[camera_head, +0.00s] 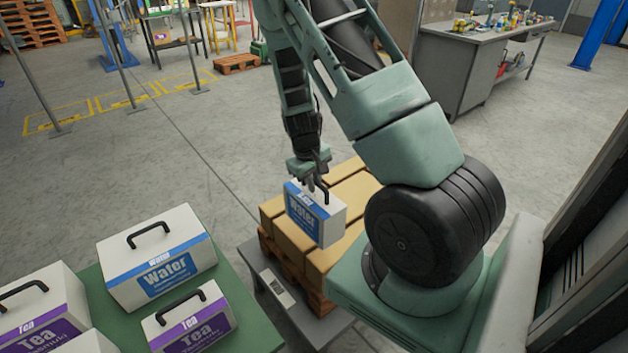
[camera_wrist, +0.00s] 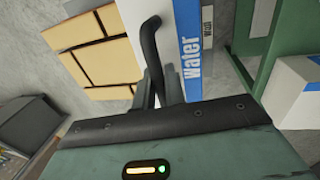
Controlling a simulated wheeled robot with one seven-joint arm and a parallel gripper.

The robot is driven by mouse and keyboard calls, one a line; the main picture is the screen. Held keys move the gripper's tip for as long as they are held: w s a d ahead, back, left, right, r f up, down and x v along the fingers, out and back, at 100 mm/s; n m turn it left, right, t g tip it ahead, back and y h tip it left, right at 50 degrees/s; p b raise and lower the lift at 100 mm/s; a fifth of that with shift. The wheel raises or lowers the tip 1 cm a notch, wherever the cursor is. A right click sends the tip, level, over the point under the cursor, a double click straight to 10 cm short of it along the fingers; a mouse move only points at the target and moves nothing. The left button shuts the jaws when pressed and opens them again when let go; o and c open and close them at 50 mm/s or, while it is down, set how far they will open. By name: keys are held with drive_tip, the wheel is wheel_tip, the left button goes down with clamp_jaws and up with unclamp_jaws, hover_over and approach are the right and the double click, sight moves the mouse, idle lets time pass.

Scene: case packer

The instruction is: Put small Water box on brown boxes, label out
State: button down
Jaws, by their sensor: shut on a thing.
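The small Water box (camera_head: 312,217) is white with a blue band and a black handle. It hangs from my gripper (camera_head: 308,183), which is shut on the handle. In the head view its Water label faces the camera. The brown boxes (camera_head: 285,237) are packed together on a wooden pallet behind and below the Water box; I cannot tell whether it touches them. In the wrist view the Water box (camera_wrist: 190,45) is close below the gripper (camera_wrist: 160,90), with the brown boxes (camera_wrist: 90,50) to its left.
A green table (camera_head: 235,310) at lower left holds a large Water box (camera_head: 165,262) and several Tea boxes, one small (camera_head: 192,322). A grey platform (camera_head: 325,325) lies under the pallet. A cluttered workbench (camera_head: 465,60) stands at the back right. Open floor lies beyond the pallet.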

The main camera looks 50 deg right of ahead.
drive_tip(key=shift+f+b, duration=3.5)
drive_tip(key=shift+f, duration=1.5)
drive_tip(key=shift+s+f, duration=0.1)
drive_tip(key=shift+f, duration=0.3)
drive_tip(key=c, duration=1.4)
unclamp_jaws()
drive_tip(key=a+r, duration=0.1)
drive_tip(key=r, duration=0.4)
drive_tip(key=a+r, duration=0.1)
drive_tip(key=r, duration=0.5)
drive_tip(key=a+r, duration=0.1)
drive_tip(key=r, duration=0.5)
drive_tip(key=shift+w, duration=0.4)
drive_tip(key=shift+a, duration=0.1)
